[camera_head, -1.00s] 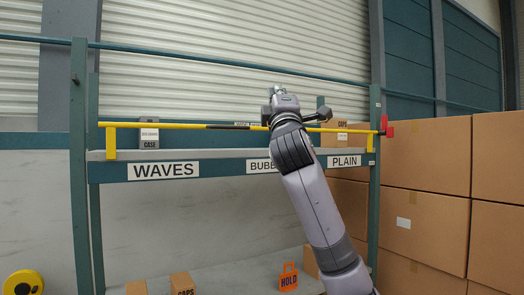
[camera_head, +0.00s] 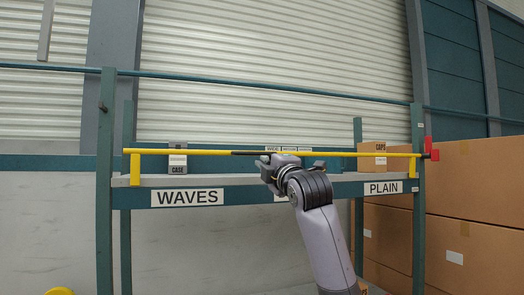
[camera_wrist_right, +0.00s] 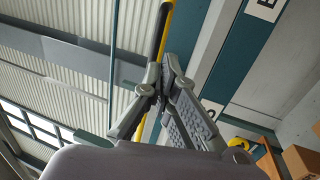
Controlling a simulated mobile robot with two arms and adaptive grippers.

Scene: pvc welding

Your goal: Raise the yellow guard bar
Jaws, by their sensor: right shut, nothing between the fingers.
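The yellow guard bar (camera_head: 205,153) lies level across the front of the upper shelf (camera_head: 240,192), with a black grip section near its middle. A yellow upright bracket (camera_head: 135,169) is at its left end and another (camera_head: 412,167) at its right. My right gripper (camera_head: 263,166) is at the bar's black section, just below it in the head view. In the right wrist view the shut, empty fingers (camera_wrist_right: 160,88) overlap the yellow and black bar (camera_wrist_right: 161,35). I cannot tell whether they touch it. My left gripper is not in view.
A red part (camera_head: 428,146) is at the bar's right end by the green post (camera_head: 418,220). A grey case (camera_head: 177,158) and a cardboard box (camera_head: 371,159) stand on the upper shelf. Large cartons (camera_head: 480,200) are stacked at the right.

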